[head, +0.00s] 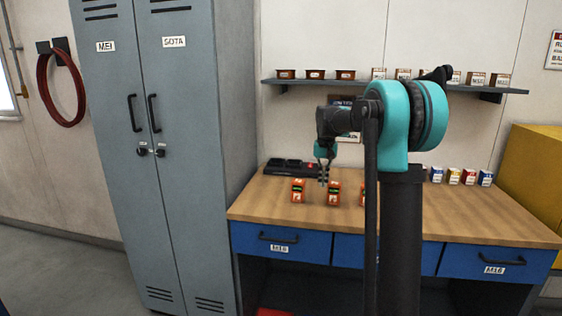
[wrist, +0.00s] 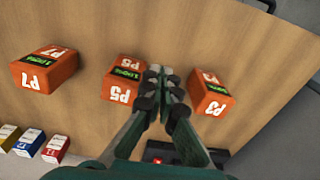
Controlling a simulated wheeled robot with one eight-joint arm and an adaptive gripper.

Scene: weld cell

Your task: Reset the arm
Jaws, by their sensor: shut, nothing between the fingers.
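My gripper (head: 324,175) is shut and empty above the wooden workbench (head: 420,212), with its fingers pointing down. A third, marked P7 (wrist: 45,70), lies farther left there. In the head view two orange boxes stand near the gripper, one left (head: 298,190) and one right (head: 334,193). My arm partly hides a third.
A black charger-like tray (head: 287,168) lies at the bench's back left. Small coloured boxes (head: 453,176) stand at the back right. A wall shelf (head: 300,81) holds several small containers. A grey locker (head: 180,130) stands left; a yellow cabinet (head: 535,180) stands right.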

